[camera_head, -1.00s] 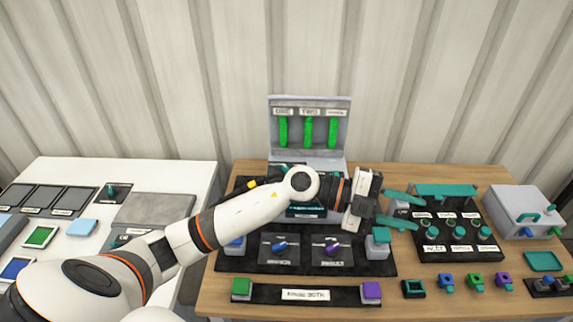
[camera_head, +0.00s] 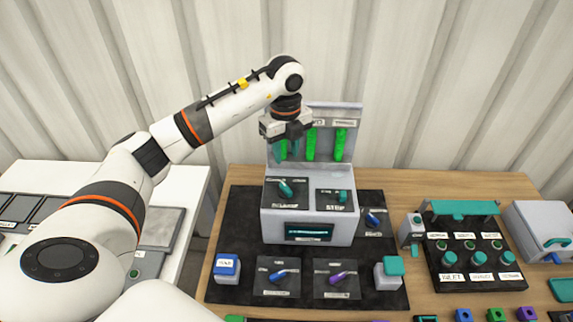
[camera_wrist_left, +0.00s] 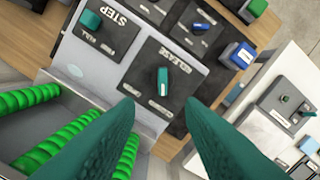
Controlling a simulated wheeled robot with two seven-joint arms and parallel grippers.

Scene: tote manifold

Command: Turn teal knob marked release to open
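The teal release knob (camera_head: 286,188) sits on a dark plate on top of the grey box (camera_head: 280,229). Its label is small and blurred. In the left wrist view the release knob (camera_wrist_left: 162,81) stands centred just beyond the fingertips. A second teal knob, marked STEP (camera_head: 342,197), is to its right on the same box; it also shows in the left wrist view (camera_wrist_left: 91,20). My left gripper (camera_head: 287,153) points down above and behind the release knob, apart from it. Its teal fingers (camera_wrist_left: 160,108) are spread and empty. My right gripper is not in view.
Bright green columns (camera_head: 311,144) on an upright panel (camera_head: 357,130) stand close behind the box. Blue (camera_head: 280,275) and purple (camera_head: 340,278) knobs lie in front. A black unit with teal knobs (camera_head: 479,258) stands to the right. The space above the box front is clear.

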